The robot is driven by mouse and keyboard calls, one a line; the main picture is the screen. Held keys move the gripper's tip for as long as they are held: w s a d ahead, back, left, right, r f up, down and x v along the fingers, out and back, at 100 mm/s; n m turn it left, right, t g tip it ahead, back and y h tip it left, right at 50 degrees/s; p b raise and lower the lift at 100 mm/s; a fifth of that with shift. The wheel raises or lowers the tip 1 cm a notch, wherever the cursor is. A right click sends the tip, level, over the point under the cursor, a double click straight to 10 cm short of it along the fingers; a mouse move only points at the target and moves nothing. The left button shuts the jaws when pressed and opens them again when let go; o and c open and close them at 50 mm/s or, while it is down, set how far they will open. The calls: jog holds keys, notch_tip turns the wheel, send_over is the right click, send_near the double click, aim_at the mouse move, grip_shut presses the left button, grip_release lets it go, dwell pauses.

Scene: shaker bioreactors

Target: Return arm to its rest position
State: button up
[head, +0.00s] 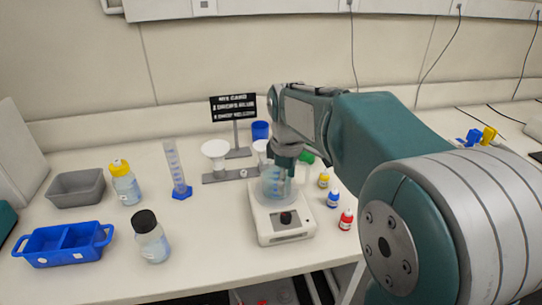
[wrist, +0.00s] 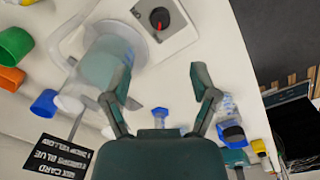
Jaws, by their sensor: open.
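My gripper (head: 285,165) is at the beaker on the white stirrer in the head view, partly overlapping it. In the wrist view my gripper (wrist: 162,66) has its two fingers spread wide, with nothing between them. The beaker (head: 270,187) holds blue liquid and stands upright on the stirrer (head: 285,226). In the wrist view the beaker (wrist: 108,62) lies beside and partly behind the left finger; whether they touch I cannot tell. My arm reaches in from the right.
Left stand a cylinder (head: 175,165), a black-capped bottle (head: 151,240), a yellow-capped bottle (head: 125,185), a blue tray (head: 62,262) and a grey bin (head: 77,201). Behind are a funnel stand (head: 229,176) and card sign (head: 233,108). Small dropper bottles (head: 333,199) stand right of the stirrer.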

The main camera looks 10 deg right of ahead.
jog(key=shift+s, duration=0.1)
jog(key=s+m+t, duration=0.5)
jog(key=s+m, duration=0.6)
jog(key=s, duration=0.9)
jog(key=shift+s+d+r, duration=0.15)
jog(key=shift+s+r, duration=0.15)
jog(key=shift+s, duration=0.05)
